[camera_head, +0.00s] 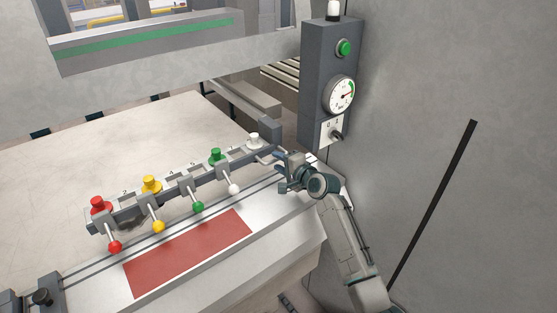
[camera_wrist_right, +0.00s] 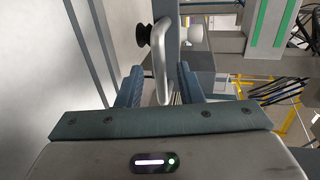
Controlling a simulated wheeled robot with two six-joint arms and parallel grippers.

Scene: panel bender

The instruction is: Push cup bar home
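The cup bar (camera_head: 205,182) is a long grey bar lying slantwise over the pale table, carrying red, yellow, green and white cups with matching ball-ended levers. My right gripper (camera_head: 281,171) is at the bar's right end. In the right wrist view the bar (camera_wrist_right: 173,20) runs away from me, with a bent light-grey handle (camera_wrist_right: 160,72) at its near end. The right gripper's blue-grey fingers (camera_wrist_right: 159,88) stand apart on either side of this handle, with gaps showing. Contact cannot be told. My left gripper is not clearly seen.
A red pad (camera_head: 188,252) lies on the metal ledge in front of the bar. A grey control post (camera_head: 320,85) with a green button, gauge and switch stands behind my right gripper. A grey wall (camera_head: 450,90) closes the right side. The pale table (camera_head: 100,160) behind the bar is clear.

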